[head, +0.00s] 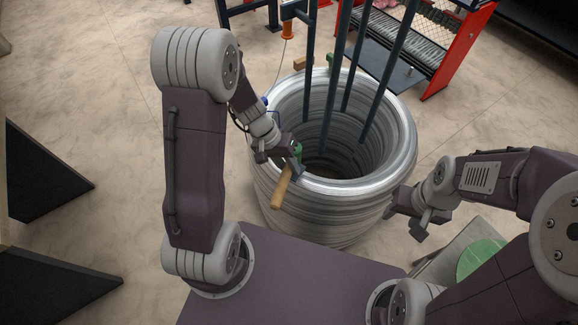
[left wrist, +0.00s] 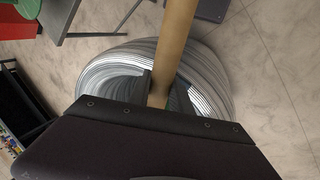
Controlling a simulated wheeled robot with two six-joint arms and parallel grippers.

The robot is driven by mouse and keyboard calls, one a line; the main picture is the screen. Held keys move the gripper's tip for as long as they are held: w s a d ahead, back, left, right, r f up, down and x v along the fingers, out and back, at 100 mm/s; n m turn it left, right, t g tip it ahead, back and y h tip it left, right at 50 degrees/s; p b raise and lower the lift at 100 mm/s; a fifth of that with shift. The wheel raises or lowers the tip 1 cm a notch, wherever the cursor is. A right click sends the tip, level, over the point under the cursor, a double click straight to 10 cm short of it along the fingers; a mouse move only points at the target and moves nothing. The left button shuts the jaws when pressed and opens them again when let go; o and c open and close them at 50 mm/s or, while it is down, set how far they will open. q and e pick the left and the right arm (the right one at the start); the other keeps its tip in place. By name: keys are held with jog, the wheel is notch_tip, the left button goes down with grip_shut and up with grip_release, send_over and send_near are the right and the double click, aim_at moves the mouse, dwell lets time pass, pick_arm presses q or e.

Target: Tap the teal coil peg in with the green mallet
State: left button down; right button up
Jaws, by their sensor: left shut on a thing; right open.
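The mallet has a green head (head: 298,150) and a wooden handle (head: 282,188). My left gripper (head: 291,166) is shut on it at the near-left rim of the big wire coil (head: 402,165). I cannot tell whether either is the teal peg. My right gripper (head: 412,226) is open and empty, right of the coil.
Dark upright posts (head: 335,75) stand inside the coil. A red-framed mesh machine (head: 460,50) is behind right. A grey stand with a green disc (head: 480,258) is at the lower right. Dark panels (head: 40,180) are at the left. Floor between them and the coil is clear.

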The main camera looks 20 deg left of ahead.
pick_arm(q)
notch_tip(320, 180, down, 4)
jog(key=b, duration=0.4)
jog(key=shift+r, duration=0.1)
jog(key=shift+w+r+p, duration=0.1)
jog(key=shift+r+p, duration=0.4)
jog(key=shift+r, duration=0.1)
jog(key=shift+r+p, duration=0.35)
jog(key=shift+r, duration=0.3)
